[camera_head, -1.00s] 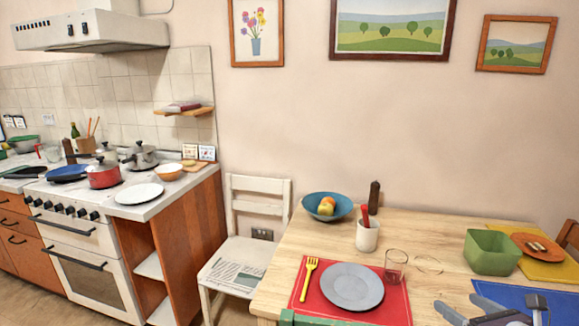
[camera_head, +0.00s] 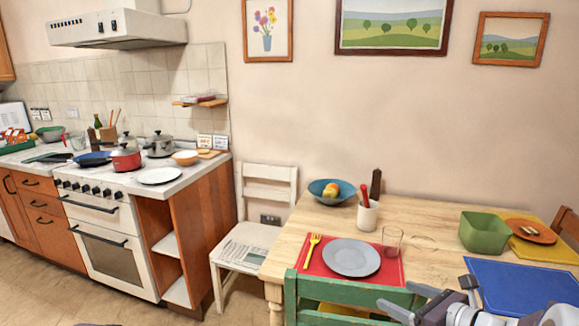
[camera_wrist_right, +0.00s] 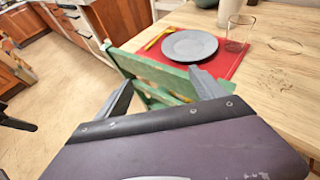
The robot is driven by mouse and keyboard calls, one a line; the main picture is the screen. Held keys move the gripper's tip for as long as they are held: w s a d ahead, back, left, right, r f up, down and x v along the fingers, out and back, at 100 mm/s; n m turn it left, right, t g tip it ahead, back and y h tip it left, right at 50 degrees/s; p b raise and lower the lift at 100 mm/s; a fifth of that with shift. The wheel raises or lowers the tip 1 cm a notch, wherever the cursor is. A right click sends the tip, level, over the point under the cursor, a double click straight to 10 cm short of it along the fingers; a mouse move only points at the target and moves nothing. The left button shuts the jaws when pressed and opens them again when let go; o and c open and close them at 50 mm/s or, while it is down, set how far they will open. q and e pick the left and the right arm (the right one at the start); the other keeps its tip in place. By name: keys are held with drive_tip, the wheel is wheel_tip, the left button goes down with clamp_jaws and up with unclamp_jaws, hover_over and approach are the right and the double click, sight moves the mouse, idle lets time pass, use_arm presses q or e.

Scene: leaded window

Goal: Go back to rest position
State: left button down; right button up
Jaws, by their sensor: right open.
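My right gripper (camera_head: 422,300) is at the lower right of the head view, in front of the table's near edge. It is open and empty. In the right wrist view its two fingers (camera_wrist_right: 163,95) stand apart, with the green chair back (camera_wrist_right: 155,80) showing between and beyond them. I cannot tell from the views whether a finger touches the chair. My left gripper is not in view.
The wooden table (camera_head: 420,215) holds a grey plate (camera_head: 352,258) on a red mat, a glass (camera_head: 391,241), a blue bowl (camera_head: 324,198), a green container (camera_head: 484,232) and a blue mat (camera_head: 520,290). A green chair (camera_head: 345,289) stands at its near side. Floor is clear at left.

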drive_tip(key=s+a+f+n+g+y+b, duration=0.1)
drive_tip(key=s+a+f+n+g+b, duration=0.15)
drive_tip(key=a+f+n, duration=0.35)
drive_tip(key=s+a+f+n+g+y+b, duration=0.1)
drive_tip(key=s+a+f+g+y, duration=0.2)
drive_tip(key=a, duration=0.5)
drive_tip(key=s+a+f+n+g+h+b, duration=0.25)
drive_tip(key=s+a+f+n+g, duration=0.2)
drive_tip(key=s+f+n, duration=0.3)
drive_tip(key=s+d+f+n+h, duration=0.4)
drive_tip(key=d+f+n+h, duration=0.25)
drive_tip(key=d+n, duration=0.6)
drive_tip(key=a+r+n+p, duration=0.2)
drive_tip(key=a+r+p, duration=0.1)
drive_tip(key=r+p, duration=2.1)
drive_tip(key=shift+w+r+n+g+h, duration=0.25)
drive_tip(key=shift+r+n+g+h, duration=0.05)
drive_tip(key=shift+r+n+h, duration=0.15)
